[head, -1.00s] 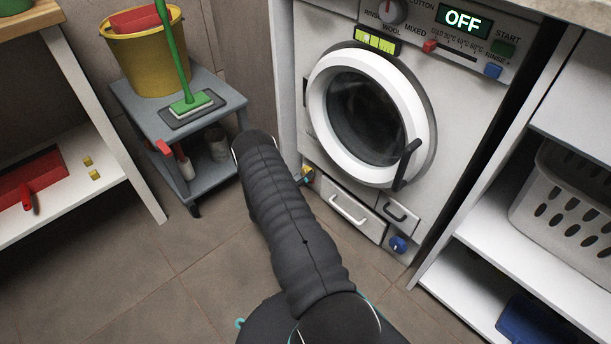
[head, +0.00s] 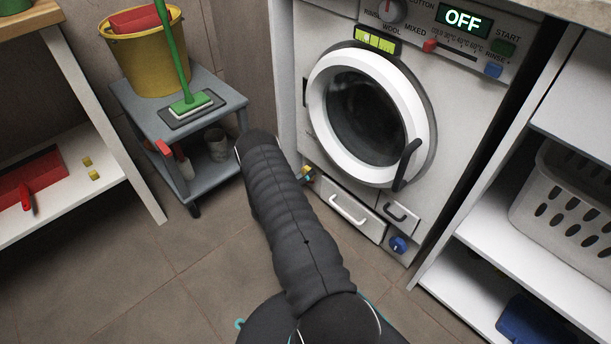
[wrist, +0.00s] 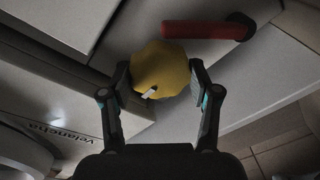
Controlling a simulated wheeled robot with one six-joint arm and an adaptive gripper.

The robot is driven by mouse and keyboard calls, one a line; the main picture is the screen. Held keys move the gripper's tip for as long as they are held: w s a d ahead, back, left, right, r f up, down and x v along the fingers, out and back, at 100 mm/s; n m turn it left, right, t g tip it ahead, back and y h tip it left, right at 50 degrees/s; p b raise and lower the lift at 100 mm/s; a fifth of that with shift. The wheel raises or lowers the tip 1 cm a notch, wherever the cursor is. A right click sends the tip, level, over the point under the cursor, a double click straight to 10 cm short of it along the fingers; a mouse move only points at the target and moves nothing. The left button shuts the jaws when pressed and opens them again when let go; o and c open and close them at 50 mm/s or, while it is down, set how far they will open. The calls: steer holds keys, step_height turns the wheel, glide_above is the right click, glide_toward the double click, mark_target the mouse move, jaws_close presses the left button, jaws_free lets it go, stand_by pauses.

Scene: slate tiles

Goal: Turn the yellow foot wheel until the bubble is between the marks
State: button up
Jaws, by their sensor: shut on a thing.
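The yellow foot wheel (wrist: 160,65) is a scalloped knob with a white mark near its lower edge in the wrist view. My gripper (wrist: 160,77) has one finger on each side of it, shut on the wheel. In the head view my arm hides most of that lower left corner of the washing machine (head: 310,135); only small bits of yellow and teal show beside the arm. The yellow-green level vial (head: 377,40) with dark marks sits above the round door. Its bubble is too small to place surely against the marks.
A blue foot wheel (head: 398,245) is at the machine's lower right. A grey trolley (head: 190,150) with a yellow bucket (head: 145,55) stands close left of my arm. A red bar (wrist: 205,30) lies just beyond the wheel. A white shelf unit (head: 480,240) stands right; front floor is clear.

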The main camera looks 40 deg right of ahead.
steer(key=shift+f+m+b, duration=0.2)
steer(key=shift+m+b, duration=0.75)
steer(key=shift+m, duration=0.05)
steer(key=shift+w+a+r+m+g+h+b, duration=0.1)
steer(key=shift+m+g+h+b, duration=0.15)
steer(key=shift+m, duration=2.35)
steer(key=shift+r+m+g+h+b, duration=0.15)
steer(key=shift+m+h+b, duration=0.2)
steer(key=shift+m, duration=2.25)
steer(key=shift+f, duration=0.1)
steer(key=o, duration=1.2)
steer(key=shift+c, duration=0.2)
steer(key=shift+a, duration=0.15)
